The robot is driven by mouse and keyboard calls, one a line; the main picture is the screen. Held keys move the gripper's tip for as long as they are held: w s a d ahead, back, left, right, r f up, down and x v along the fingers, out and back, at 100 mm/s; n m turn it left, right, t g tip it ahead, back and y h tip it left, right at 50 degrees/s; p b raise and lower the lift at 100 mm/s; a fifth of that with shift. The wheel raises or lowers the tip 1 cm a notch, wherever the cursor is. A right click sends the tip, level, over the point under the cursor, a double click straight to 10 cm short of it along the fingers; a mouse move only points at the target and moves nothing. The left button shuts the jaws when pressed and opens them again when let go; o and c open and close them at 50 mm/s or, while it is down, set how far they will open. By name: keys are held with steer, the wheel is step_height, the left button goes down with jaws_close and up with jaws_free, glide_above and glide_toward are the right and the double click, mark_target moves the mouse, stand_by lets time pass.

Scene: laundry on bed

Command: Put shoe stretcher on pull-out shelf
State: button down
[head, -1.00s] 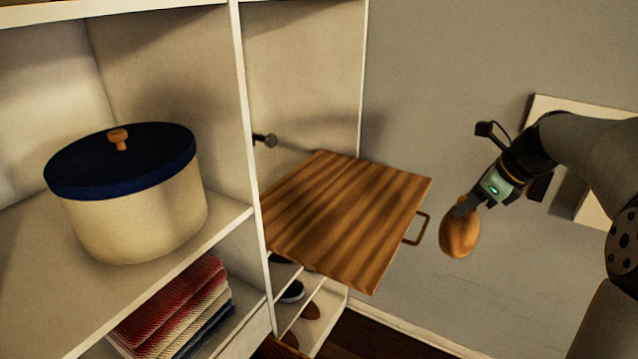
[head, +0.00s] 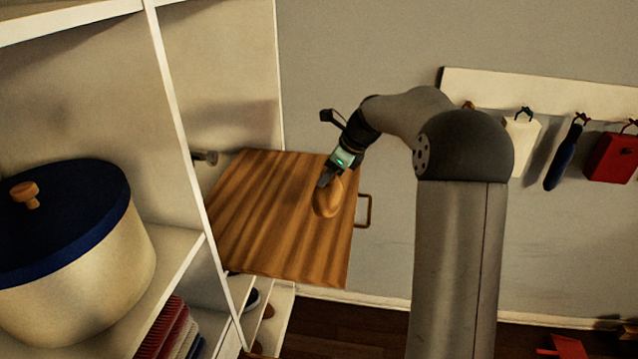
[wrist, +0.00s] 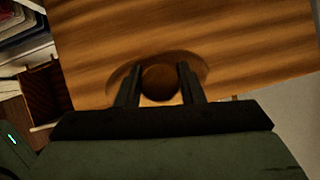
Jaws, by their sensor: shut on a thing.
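The shoe stretcher (head: 328,198) is a rounded, orange-brown wooden piece. My gripper (head: 325,181) is shut on its upper end, and it hangs down from the fingers. In the head view it appears over the right part of the pull-out shelf (head: 265,215), a striped brown wooden board with a handle on its right edge. In the wrist view the stretcher (wrist: 160,82) sits between the two fingers, with the shelf (wrist: 230,40) behind it. I cannot tell whether the stretcher touches the board. The fingers hide part of the stretcher.
A cream bin with a blue lid (head: 65,200) stands on the left shelf. A metal rod (head: 205,157) juts from the divider above the board. Folded textiles (head: 170,330) and shoes (head: 252,300) are below. The board's left and middle are clear. A hook rack (head: 540,90) hangs on the right wall.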

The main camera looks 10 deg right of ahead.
mark_target(322, 189)
steer(key=w+f, duration=0.1)
steer(key=f, duration=0.1)
steer(key=w+a+f+p, duration=0.1)
steer(key=w+f, duration=0.1)
steer(key=shift+w, duration=0.1)
steer(key=shift+f, duration=1.5)
steer(key=c, duration=0.9)
jaws_free()
steer(key=shift+f, duration=0.15)
steer(key=shift+c, duration=0.2)
